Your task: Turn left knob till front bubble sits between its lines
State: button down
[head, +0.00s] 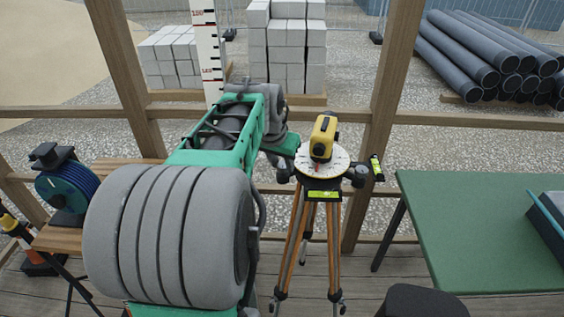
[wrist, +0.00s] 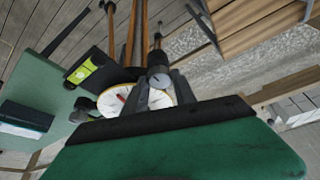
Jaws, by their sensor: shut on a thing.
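The yellow level (head: 323,136) stands on a round white plate (head: 310,163) on top of a wooden tripod (head: 297,235). The front vial (head: 323,195) is a bright yellow-green strip below the plate; it also shows in the wrist view (wrist: 83,70). Its bubble is too small to place against the lines. My gripper (wrist: 160,90) has its dark fingers shut on the left knob (wrist: 158,76), a grey round knob beside the plate. In the head view my arm partly hides that side. The right knob (head: 357,175) is free.
A second vial (head: 376,168) sits at the plate's right. A green table (head: 480,225) stands at right, and a wooden bench with a blue reel (head: 68,188) at left. Timber posts and rails (head: 386,100) run just behind the tripod.

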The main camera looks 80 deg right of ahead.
jog(key=shift+s+f+n+t+b, duration=0.15)
jog(key=shift+n+t+b, duration=0.35)
jog(key=shift+n+b, duration=0.55)
jog(key=n+t, duration=0.1)
jog(key=n, duration=0.1)
jog(key=shift+s+n+b, duration=0.1)
jog(key=shift+n+b, duration=0.2)
jog(key=shift+n, duration=0.05)
jog(key=n, duration=0.1)
jog(key=n+t, duration=0.1)
jog(key=n, duration=0.1)
jog(key=shift+r+n+y+p, duration=0.25)
jog(key=shift+n+y+p, duration=0.05)
jog(key=shift+y, duration=0.1)
jog(key=shift+s+d+n+t+y+p, duration=0.15)
jog(key=shift+n+t+y+p, duration=0.35)
jog(key=shift+n, duration=1.1)
jog(key=c, duration=1)
grip_release()
jog(key=shift+f, duration=0.1)
jog(key=shift+c, duration=0.2)
